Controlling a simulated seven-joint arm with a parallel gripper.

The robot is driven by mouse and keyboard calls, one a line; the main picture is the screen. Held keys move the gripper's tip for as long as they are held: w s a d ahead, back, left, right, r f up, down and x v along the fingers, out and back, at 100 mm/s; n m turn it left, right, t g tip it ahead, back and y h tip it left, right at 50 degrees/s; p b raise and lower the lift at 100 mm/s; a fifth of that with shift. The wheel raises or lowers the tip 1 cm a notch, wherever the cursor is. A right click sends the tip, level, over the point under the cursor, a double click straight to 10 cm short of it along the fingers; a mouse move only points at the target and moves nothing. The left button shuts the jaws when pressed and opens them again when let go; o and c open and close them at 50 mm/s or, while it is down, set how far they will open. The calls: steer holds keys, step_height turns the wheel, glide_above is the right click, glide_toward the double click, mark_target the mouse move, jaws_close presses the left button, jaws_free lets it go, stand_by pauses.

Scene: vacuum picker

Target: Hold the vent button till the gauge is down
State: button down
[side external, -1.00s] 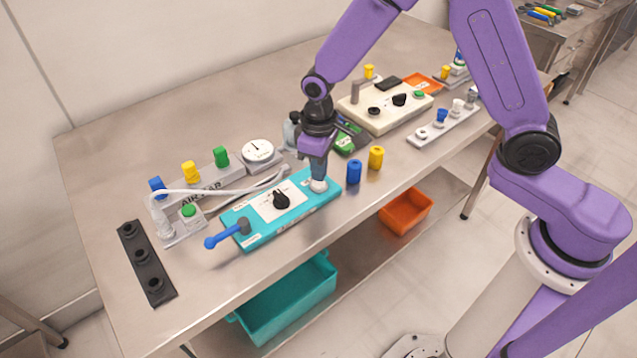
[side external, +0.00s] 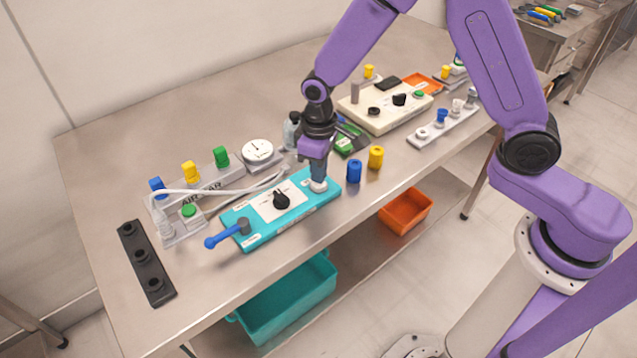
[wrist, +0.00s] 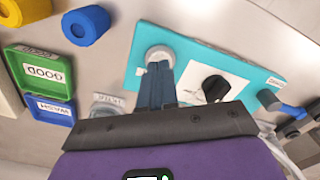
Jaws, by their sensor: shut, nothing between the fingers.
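The teal panel (side external: 258,232) lies on the steel table with a black knob (side external: 281,201), a blue lever (side external: 222,237) and a pale round button (side external: 319,187) at its right end. My gripper (side external: 318,181) is shut and points down with its tips at this button. In the wrist view the shut fingertips (wrist: 158,66) overlap the button (wrist: 158,51) and hide part of it. They look to be touching it; how far it is pressed I cannot tell. The round white gauge (side external: 258,150) stands behind the panel; its needle is too small to read surely.
A grey air bar (side external: 203,185) with coloured fittings and a hose lies behind the panel. Blue (side external: 354,171) and yellow (side external: 376,157) cylinders stand right of my gripper. A black holder strip (side external: 146,263) lies at left. The front left tabletop is clear.

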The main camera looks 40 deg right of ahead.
steer(key=shift+f, duration=0.7)
stand_by(1.4)
steer(key=shift+r, duration=0.15)
stand_by(1.2)
steer(key=shift+r, duration=2.9)
steer(key=shift+s+r, duration=0.2)
steer(key=shift+s, duration=0.05)
steer(key=s+d+r+n, duration=0.2)
steer(key=s+d+r, duration=0.1)
steer(key=s, duration=0.5)
steer(key=s+d+r+n, duration=0.2)
steer(key=s+d, duration=0.3)
steer(key=s, duration=0.4)
steer(key=s+d+r+n, duration=0.2)
steer(key=s+d+r, duration=0.1)
steer(key=s, duration=0.6)
steer(key=shift+d+r+n, duration=0.3)
steer(key=shift+d+r, duration=0.1)
steer(key=shift+d, duration=0.2)
